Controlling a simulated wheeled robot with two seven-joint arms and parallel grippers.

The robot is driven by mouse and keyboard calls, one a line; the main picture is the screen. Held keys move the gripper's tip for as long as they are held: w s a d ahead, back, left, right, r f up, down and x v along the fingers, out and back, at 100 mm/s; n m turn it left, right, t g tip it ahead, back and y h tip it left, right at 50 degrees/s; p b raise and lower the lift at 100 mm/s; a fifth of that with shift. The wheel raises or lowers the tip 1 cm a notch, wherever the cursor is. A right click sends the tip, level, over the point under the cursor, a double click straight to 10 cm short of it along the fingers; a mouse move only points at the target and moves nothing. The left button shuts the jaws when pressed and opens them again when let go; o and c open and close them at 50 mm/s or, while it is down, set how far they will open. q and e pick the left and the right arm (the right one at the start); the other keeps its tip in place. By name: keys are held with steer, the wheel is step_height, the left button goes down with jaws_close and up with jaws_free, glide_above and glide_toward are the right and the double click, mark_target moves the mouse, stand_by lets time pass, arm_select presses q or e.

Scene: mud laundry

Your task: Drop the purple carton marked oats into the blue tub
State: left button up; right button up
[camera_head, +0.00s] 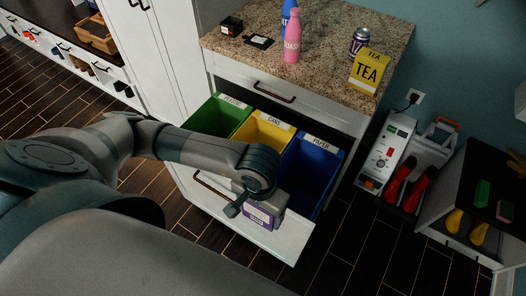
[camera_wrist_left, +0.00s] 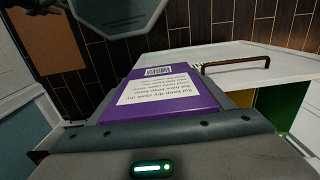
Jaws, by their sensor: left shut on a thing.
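The purple carton (camera_head: 261,215) is held by my left gripper (camera_head: 252,203) near the front panel of the pulled-out drawer. In the head view it appears just in front of and left of the blue tub (camera_head: 318,163), which is labelled PAPER. The gripper and wrist hide part of the carton; its name is too small to read. In the left wrist view the purple carton (camera_wrist_left: 190,113) shows a white text label and a barcode, close against my gripper. The blue tub's opening looks clear on its right side. My right gripper is not in view.
A yellow tub (camera_head: 262,132) and a green tub (camera_head: 218,117) stand left of the blue one in the drawer (camera_head: 292,243). The granite counter (camera_head: 325,42) above holds a yellow TEA box (camera_head: 368,70), a pink bottle (camera_head: 292,38) and a can (camera_head: 359,40).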

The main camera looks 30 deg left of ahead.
arm_select(q)
steer(key=shift+w+d, duration=0.1)
steer(key=shift+d, duration=0.1)
steer(key=shift+w, duration=0.45)
steer(key=shift+w+f, duration=0.1)
steer(key=shift+w, duration=0.55)
steer(key=w+f+b, duration=0.1)
steer(key=w+f, duration=0.1)
steer(key=w, duration=0.8)
steer(key=w+f+b, duration=0.2)
steer(key=w, duration=0.7)
steer(key=shift+w+d+f, duration=0.2)
steer(key=shift+w+d, duration=0.15)
steer(key=shift+w, duration=0.05)
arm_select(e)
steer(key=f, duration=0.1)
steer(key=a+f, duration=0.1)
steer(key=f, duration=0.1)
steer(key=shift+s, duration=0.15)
